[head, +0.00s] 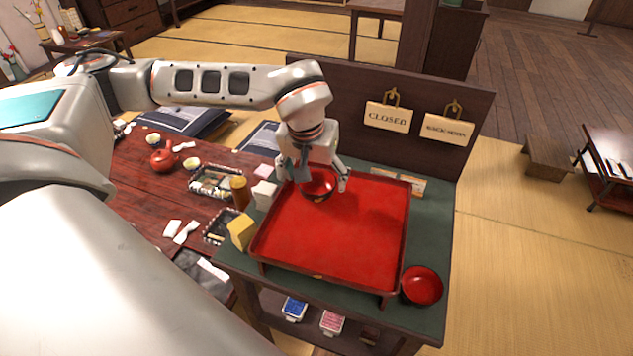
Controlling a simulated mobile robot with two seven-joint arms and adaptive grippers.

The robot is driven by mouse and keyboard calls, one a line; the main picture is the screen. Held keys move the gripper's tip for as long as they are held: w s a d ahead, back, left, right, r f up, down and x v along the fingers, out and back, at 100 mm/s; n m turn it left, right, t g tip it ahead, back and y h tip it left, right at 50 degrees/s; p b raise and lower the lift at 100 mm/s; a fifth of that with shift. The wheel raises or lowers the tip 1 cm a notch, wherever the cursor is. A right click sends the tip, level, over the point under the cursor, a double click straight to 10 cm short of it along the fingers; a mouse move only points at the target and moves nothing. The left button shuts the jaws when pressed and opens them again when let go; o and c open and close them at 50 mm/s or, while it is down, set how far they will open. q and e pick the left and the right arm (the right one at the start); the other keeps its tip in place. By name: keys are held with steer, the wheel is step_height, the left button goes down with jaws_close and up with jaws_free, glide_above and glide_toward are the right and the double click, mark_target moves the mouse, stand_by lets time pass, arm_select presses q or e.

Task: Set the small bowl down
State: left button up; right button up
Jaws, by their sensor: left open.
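A small red bowl (319,188) with a dark outside is at the back left of the red tray (348,231). It seems to rest on the tray, upright, but its underside is partly hidden. My left gripper (313,178) points down over this bowl with its fingers apart, one on each side. I cannot tell whether a finger touches the rim. A second red bowl (422,285) stands on the green counter top at the tray's front right corner. My right gripper is not in view.
Yellow (241,232) and white (264,194) blocks and a brown cylinder (239,189) stand left of the tray. A panel with two signs (387,116) rises behind. A dark red table (140,200) with a teapot (163,160) is at left. The tray's middle is clear.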

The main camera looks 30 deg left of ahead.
arm_select(q)
steer(key=v, duration=0.8)
steer(key=shift+r+p, duration=0.3)
steer(key=shift+p, duration=0.05)
steer(key=shift+s, duration=0.1)
